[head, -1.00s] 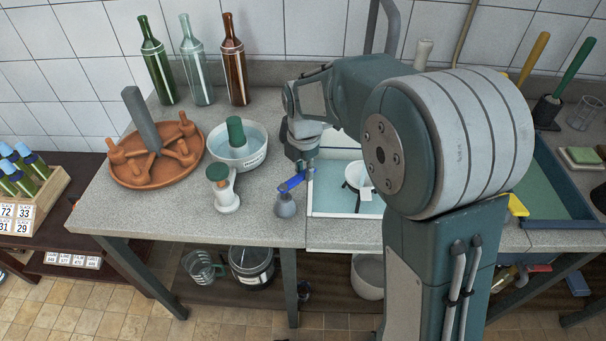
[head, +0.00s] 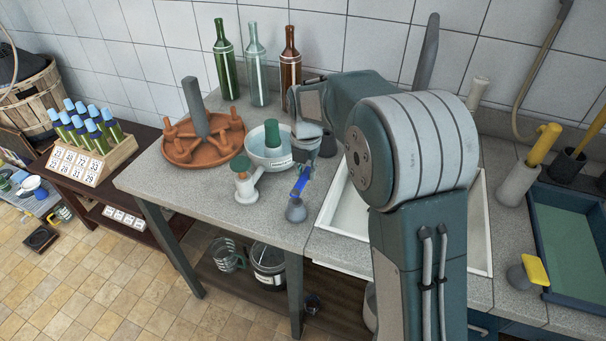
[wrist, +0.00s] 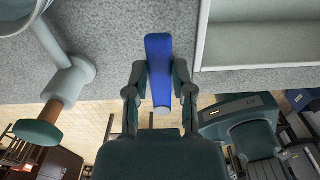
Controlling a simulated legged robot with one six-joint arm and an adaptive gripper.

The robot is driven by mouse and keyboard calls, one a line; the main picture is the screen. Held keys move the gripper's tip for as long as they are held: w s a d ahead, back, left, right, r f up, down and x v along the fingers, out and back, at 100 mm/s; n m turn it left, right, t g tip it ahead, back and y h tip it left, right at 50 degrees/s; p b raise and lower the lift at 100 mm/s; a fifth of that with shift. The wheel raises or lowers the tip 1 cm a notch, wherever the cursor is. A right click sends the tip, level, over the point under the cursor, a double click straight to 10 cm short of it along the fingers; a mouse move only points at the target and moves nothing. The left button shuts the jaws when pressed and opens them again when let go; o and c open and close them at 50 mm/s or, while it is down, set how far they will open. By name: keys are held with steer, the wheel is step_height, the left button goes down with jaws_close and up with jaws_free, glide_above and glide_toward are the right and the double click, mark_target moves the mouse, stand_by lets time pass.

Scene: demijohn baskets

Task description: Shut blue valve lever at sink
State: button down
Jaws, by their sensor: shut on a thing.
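The blue valve lever (head: 299,187) sits on a round grey valve body (head: 296,211) at the front edge of the worktop, just left of the sink (head: 345,212). In the wrist view the lever (wrist: 158,62) stands between the two dark fingers of my gripper (wrist: 159,76), which is shut on it. In the head view my gripper (head: 305,172) reaches down over the lever, and its fingers are small and partly merged with it. The far part of the sink is hidden behind my arm.
A white valve with a green knob (head: 246,188) stands close left of the lever. A white bowl (head: 268,158) and a terracotta dish (head: 188,153) lie behind it. Tiled floor (head: 100,260) is open at front left.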

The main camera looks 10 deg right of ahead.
mark_target(304, 173)
steer(key=shift+w, duration=0.1)
steer(key=shift+c, duration=2.4)
jaws_free()
steer(key=shift+a, duration=0.15)
step_height(304, 173, up, 12)
steer(key=shift+w+f, duration=0.1)
